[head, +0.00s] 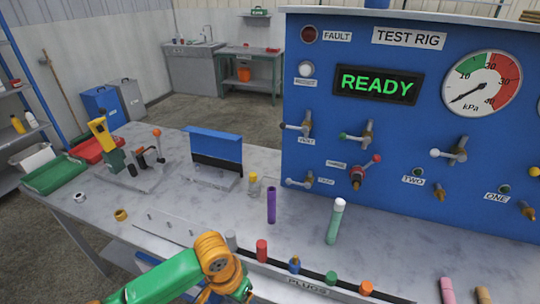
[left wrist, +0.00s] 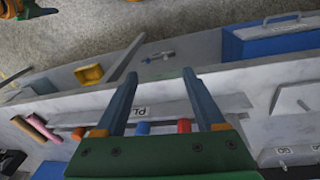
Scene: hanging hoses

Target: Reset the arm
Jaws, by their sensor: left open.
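My left arm (head: 185,275), green and orange, comes in at the bottom of the head view. Its fingers are out of sight there. In the left wrist view my left gripper (left wrist: 161,75) has its two blue-grey fingers spread apart, with nothing between the tips. Beyond the fingers are the bench's front edge and the label of the plug rail (left wrist: 140,111).
The blue test rig (head: 400,130) reads READY. A plug rail (head: 300,277) holds several coloured plugs. A green tray (head: 54,174) sits at the far left.

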